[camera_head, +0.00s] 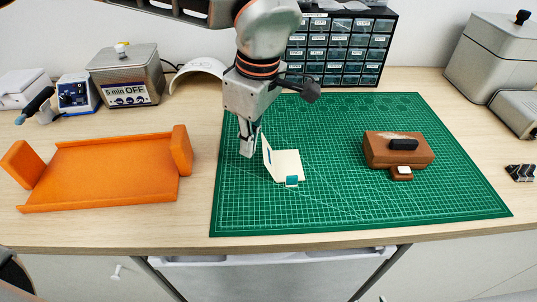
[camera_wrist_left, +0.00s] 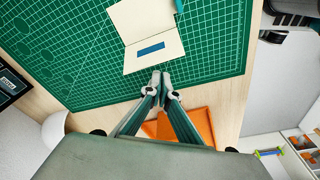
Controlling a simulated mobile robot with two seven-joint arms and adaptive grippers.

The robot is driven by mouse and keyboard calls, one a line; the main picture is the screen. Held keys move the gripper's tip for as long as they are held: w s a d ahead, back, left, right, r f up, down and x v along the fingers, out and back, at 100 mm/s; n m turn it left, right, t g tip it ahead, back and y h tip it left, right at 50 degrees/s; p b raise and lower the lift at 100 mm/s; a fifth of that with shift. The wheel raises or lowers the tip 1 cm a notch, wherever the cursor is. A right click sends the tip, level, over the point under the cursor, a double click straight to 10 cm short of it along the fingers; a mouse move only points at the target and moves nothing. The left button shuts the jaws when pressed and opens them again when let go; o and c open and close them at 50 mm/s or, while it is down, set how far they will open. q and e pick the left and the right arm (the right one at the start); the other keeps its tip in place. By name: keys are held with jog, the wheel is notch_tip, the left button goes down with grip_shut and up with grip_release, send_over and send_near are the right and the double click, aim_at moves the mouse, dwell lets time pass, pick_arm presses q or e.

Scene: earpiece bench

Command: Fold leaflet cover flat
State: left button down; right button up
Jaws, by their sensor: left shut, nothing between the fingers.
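The cream leaflet (camera_head: 287,165) lies on the green cutting mat (camera_head: 340,210), left of the mat's middle. Its cover (camera_head: 267,158) stands up steeply at the left side of the leaflet. A teal tab (camera_head: 291,181) shows at the leaflet's front edge. In the left wrist view the leaflet (camera_wrist_left: 128,22) lies beyond the fingertips, and its cover (camera_wrist_left: 165,62) carries a blue strip. My left gripper (camera_head: 248,153) is shut and empty, just left of the raised cover. Its fingertips (camera_wrist_left: 161,73) appear close to the cover's edge; I cannot tell whether they touch. My right gripper is out of view.
A brown block with a black handle (camera_head: 400,150) sits on the mat's right part. An orange tray (camera_head: 115,170) lies left of the mat. A drawer cabinet (camera_head: 340,45) stands behind. The mat's front is clear.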

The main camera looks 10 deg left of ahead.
pick_arm(q)
jog(key=shift+f, duration=0.1)
dwell(0.3)
jog(key=shift+f, duration=0.5)
send_over(282, 164)
jog(key=shift+s+p, duration=0.15)
jog(key=shift+p, duration=0.15)
dwell(0.9)
jog(key=shift+d+f+b, duration=0.2)
jog(key=shift+f+b, duration=0.2)
jog(key=shift+f, duration=0.9)
dwell(0.5)
